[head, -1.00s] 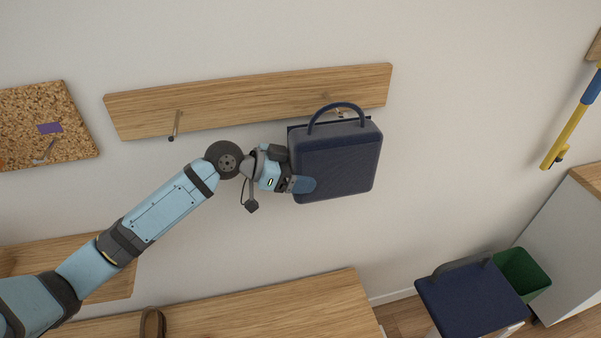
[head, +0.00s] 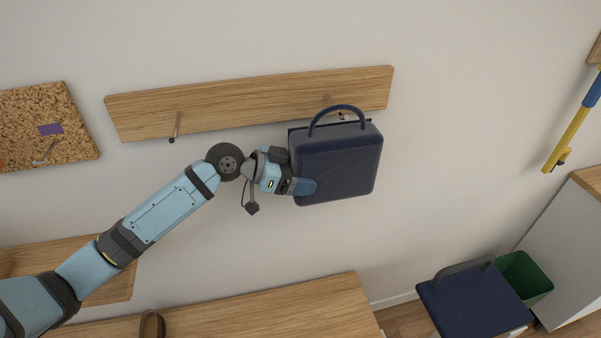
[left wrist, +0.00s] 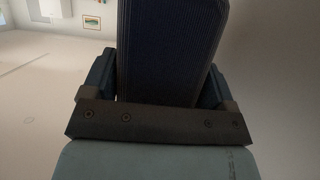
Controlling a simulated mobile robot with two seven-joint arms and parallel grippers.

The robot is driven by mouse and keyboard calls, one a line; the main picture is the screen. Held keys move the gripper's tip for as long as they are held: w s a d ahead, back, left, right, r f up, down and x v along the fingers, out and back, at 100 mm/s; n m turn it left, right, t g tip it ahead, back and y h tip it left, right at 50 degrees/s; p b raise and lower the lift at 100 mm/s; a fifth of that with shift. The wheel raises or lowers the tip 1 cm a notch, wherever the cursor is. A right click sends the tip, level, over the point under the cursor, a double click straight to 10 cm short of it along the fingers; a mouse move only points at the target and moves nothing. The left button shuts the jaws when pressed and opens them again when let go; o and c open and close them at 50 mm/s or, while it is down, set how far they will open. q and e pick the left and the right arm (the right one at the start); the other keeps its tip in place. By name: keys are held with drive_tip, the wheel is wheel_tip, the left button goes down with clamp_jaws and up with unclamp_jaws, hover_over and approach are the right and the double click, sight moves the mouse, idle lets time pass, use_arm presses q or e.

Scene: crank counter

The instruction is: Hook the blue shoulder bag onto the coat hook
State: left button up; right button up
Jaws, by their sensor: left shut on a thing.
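The dark blue shoulder bag (head: 340,165) is upright against the wall just below the wooden hook board (head: 230,106). Its handle (head: 337,107) arches up in front of the board's lower right part. A coat hook (head: 341,114) shows partly through the handle's opening; I cannot tell whether the handle rests on it. My left gripper (head: 304,187) is shut on the bag at its lower left side. In the left wrist view the bag (left wrist: 168,50) fills the space between my fingers. Another hook (head: 175,127) on the board's left is bare. My right gripper is not in view.
A cork board (head: 45,125) hangs at the left. A wooden counter (head: 270,310) lies below, with a brown looped thing (head: 152,325) on it. A dark blue seat or bag-like thing (head: 475,300) and a green bin (head: 524,278) stand lower right.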

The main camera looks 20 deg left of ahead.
use_arm(q)
drive_tip(key=o, duration=1)
drive_tip(key=shift+s+a, duration=0.15)
drive_tip(key=shift+a, duration=0.15)
drive_tip(key=b+v, duration=0.3)
drive_tip(key=v, duration=0.9)
drive_tip(key=s+d+f+n+t+y+p, duration=0.1)
drive_tip(key=s+f+n+y+p, duration=0.1)
drive_tip(key=f, duration=0.6)
drive_tip(key=s+d+f+n+t+y+p, duration=0.1)
drive_tip(key=s+f+n+t, duration=0.15)
drive_tip(key=f, duration=0.55)
drive_tip(key=s+d+f+n+y+p, duration=0.1)
drive_tip(key=s+d+f+n+y, duration=0.1)
drive_tip(key=s+d+f, duration=0.2)
drive_tip(key=s+d+f+n+y+p, duration=0.1)
drive_tip(key=s+d+f+y+p, duration=0.1)
drive_tip(key=s+f, duration=0.7)
drive_tip(key=s+d+y, duration=0.1)
drive_tip(key=s, duration=0.2)
drive_tip(key=shift+d+f+n+p, duration=0.3)
drive_tip(key=shift+d+n, duration=0.05)
drive_tip(key=shift+d, duration=0.05)
